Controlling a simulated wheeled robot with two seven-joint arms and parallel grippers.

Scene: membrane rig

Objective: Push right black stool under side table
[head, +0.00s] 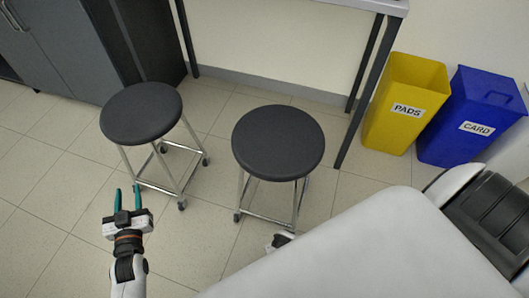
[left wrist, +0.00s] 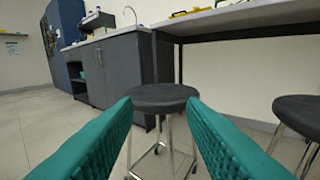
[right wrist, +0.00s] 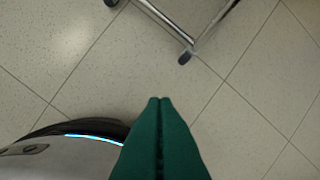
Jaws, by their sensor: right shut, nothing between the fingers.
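The right black stool (head: 278,143) has a round dark seat and chrome legs and stands upright on the floor, in front of the side table (head: 366,5). The left black stool (head: 141,113) stands beside it; its seat is centred between the fingers in the left wrist view (left wrist: 162,97). My left gripper (head: 126,194) is open and empty, just in front of the left stool. My right gripper (right wrist: 159,104) is shut and empty, low over the floor near a stool's chrome leg (right wrist: 166,22). In the head view my right arm hides most of it.
A yellow PADS bin (head: 404,103) and a blue CARD bin (head: 472,116) stand right of the table's dark leg (head: 361,91). Grey cabinets (head: 62,45) stand at the back left. The floor under the table, between its legs, looks clear.

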